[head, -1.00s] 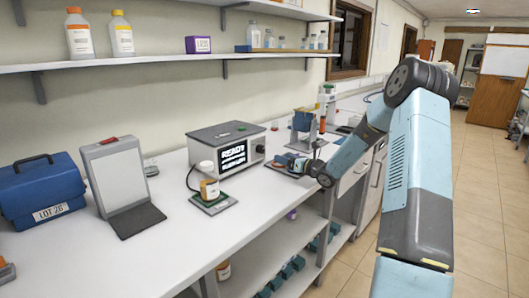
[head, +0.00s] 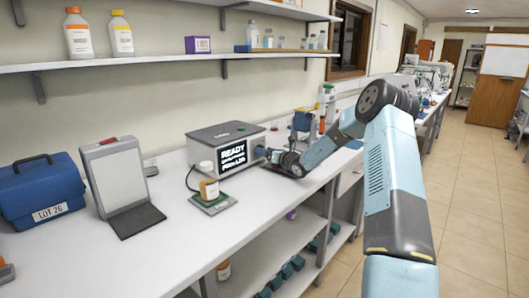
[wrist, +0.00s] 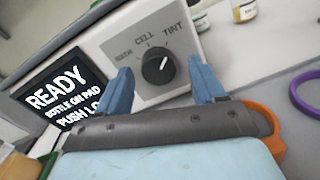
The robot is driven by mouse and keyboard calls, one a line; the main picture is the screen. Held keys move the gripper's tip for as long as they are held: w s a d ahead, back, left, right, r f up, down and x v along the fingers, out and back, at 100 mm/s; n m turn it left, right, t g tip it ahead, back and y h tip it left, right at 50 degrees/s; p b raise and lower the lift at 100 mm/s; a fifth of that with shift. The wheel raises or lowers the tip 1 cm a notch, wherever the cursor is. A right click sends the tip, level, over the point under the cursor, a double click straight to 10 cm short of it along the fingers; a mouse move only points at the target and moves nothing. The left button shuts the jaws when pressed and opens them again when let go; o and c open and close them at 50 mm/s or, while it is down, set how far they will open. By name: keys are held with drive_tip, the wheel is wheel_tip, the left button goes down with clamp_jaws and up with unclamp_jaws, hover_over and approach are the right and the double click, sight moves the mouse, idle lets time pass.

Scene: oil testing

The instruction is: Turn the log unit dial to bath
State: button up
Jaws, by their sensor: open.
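The log unit (head: 222,134) is a grey box on the counter with a lit screen (head: 233,154) reading READY. Its dial (wrist: 158,66) is a round black knob on the pale front panel, beside the screen in the wrist view. The dial's white mark points up and right, toward TINT. CELL is above the dial and a small blurred label is at upper left. My gripper (wrist: 163,84) is open, its blue fingers on either side of the dial in the picture. I cannot tell whether they touch it. In the head view the gripper (head: 269,156) is at the unit's right front, and the dial is hidden.
A bottle (head: 209,189) stands on a pad in front of the unit. A tablet-like board (head: 118,178) and a blue case (head: 40,188) are at left.

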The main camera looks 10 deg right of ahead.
drive_tip(key=shift+w+a, duration=0.4)
drive_tip(key=shift+w, duration=0.15)
drive_tip(key=shift+c, duration=0.3)
